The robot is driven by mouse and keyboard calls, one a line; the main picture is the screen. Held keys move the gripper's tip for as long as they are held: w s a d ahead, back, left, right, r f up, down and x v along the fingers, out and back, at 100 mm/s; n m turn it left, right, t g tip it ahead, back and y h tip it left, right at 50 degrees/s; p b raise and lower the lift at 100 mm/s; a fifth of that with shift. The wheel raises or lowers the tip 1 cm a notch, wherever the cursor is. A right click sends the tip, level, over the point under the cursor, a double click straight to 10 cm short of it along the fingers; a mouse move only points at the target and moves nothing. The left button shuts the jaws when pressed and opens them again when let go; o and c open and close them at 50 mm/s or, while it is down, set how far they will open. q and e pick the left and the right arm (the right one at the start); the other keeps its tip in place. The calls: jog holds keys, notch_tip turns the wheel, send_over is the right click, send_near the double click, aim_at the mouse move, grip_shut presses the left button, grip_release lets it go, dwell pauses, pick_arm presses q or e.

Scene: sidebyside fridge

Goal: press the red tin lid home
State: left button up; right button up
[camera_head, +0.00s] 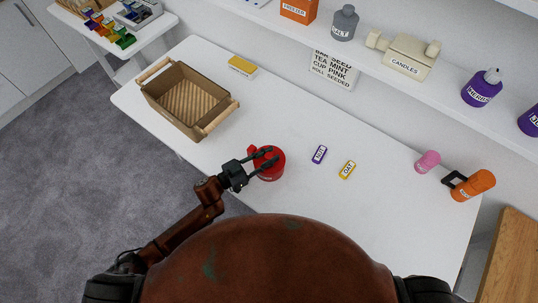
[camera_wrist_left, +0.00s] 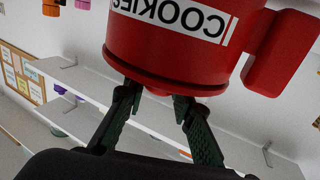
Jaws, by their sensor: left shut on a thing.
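The red tin (camera_head: 270,174) stands on the white table, just left of the middle, with a side handle (camera_head: 252,150) towards the back left. In the left wrist view the tin (camera_wrist_left: 150,45) looks upside down, with a white COOKIES label. Its red lid (camera_wrist_left: 165,84) is on the tin's mouth, and I cannot tell whether a gap is left under it. My left gripper (camera_head: 267,160) reaches over the tin from the left and is shut on the lid's small knob (camera_wrist_left: 158,91), with a dark finger on each side. My right gripper is out of view.
A wooden crate (camera_head: 155,99) stands at the table's left, with a yellow box (camera_head: 243,66) behind. Small purple (camera_head: 319,154) and yellow (camera_head: 347,169) labelled blocks lie right of the tin. A pink cup (camera_head: 428,161) and an orange flask (camera_head: 474,185) are farther right. A shelf runs behind.

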pick_arm(q)
jog(key=shift+f, duration=0.2)
jog(key=o, duration=1.1)
jog(key=shift+c, duration=0.2)
jog(key=shift+a, duration=0.1)
jog(key=v, duration=1.2)
